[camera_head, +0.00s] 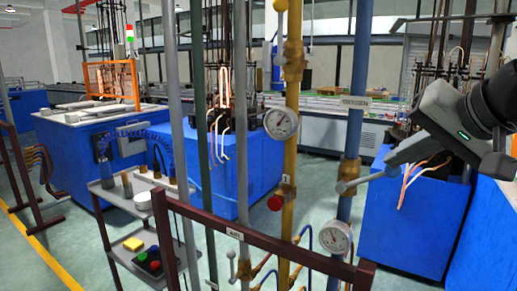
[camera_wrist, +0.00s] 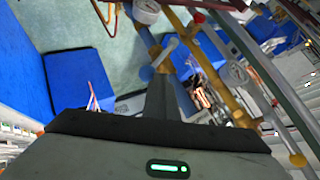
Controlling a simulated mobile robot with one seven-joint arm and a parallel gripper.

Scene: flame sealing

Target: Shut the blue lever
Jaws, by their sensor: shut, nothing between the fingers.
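The blue pipe (camera_head: 356,110) stands upright right of centre. Its valve has a grey lever (camera_head: 372,179) that sticks out sideways across the pipe, with a rounded end left of the pipe. In the wrist view the lever (camera_wrist: 166,52) lies just beyond my fingertips, slanting across the blue pipe (camera_wrist: 142,36). My gripper (camera_head: 390,160) comes in from the right, its shut, empty fingers near the lever's right end. The fingers (camera_wrist: 160,82) also show shut in the wrist view. I cannot tell whether they touch the lever.
A yellow pipe (camera_head: 291,100) with a gauge (camera_head: 281,123) and a red knob (camera_head: 275,203) stands left of the blue pipe. A dark red rail (camera_head: 255,238) crosses in front. A second gauge (camera_head: 335,237) sits low. A blue machine (camera_head: 405,235) stands behind my gripper.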

